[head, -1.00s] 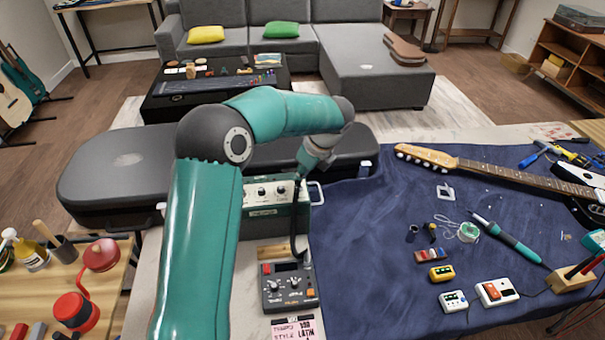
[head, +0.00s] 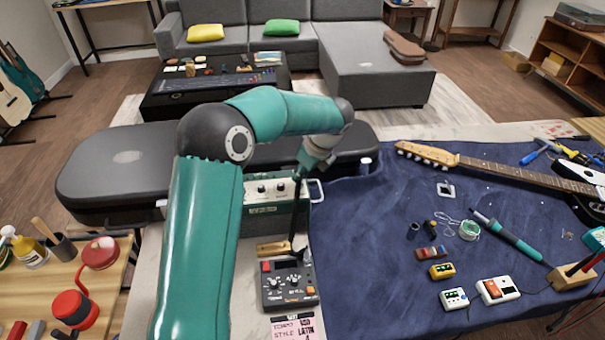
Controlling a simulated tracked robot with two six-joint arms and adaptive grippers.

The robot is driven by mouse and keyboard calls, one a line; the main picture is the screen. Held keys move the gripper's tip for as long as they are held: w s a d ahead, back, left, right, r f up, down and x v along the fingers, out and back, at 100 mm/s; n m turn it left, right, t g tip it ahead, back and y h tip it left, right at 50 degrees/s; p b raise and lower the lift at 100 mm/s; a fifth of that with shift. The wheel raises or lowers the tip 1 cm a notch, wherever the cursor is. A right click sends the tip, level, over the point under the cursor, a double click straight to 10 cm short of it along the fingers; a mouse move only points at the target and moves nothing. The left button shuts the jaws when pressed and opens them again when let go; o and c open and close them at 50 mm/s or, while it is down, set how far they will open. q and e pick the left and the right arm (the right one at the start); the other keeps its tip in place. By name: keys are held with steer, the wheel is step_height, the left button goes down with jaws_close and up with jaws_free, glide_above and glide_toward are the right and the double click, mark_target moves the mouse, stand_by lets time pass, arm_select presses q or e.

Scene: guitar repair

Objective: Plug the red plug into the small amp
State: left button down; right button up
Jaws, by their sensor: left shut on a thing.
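The small amp (head: 268,222) is a dark green box with a pale knob panel on top and a metal handle at its right side. It stands behind the grey pedal unit, partly hidden by my left arm. My left gripper (head: 301,177) points down at the amp's right end, over its knob panel. It is shut on the end of a black cable (head: 298,225), which hangs in front of the amp towards the pedal unit. The plug itself is too small and covered to make out, and no red shows on it. I cannot tell whether it touches the amp. My right gripper is out of view.
The grey pedal unit (head: 289,287) sits in front of the amp, with a wooden block (head: 272,248) between them. A black guitar case (head: 115,180) lies behind. The blue mat (head: 370,250) at right holds a guitar neck (head: 500,172), tools and small pedals.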

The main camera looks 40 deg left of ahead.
arm_select(q)
steer(key=shift+f, duration=0.6)
steer(key=c, duration=0.7)
jaws_free()
steer(key=shift+r, duration=0.2)
steer(key=shift+r+p, duration=3.5)
steer(key=shift+r, duration=0.45)
steer(key=shift+f, duration=0.1)
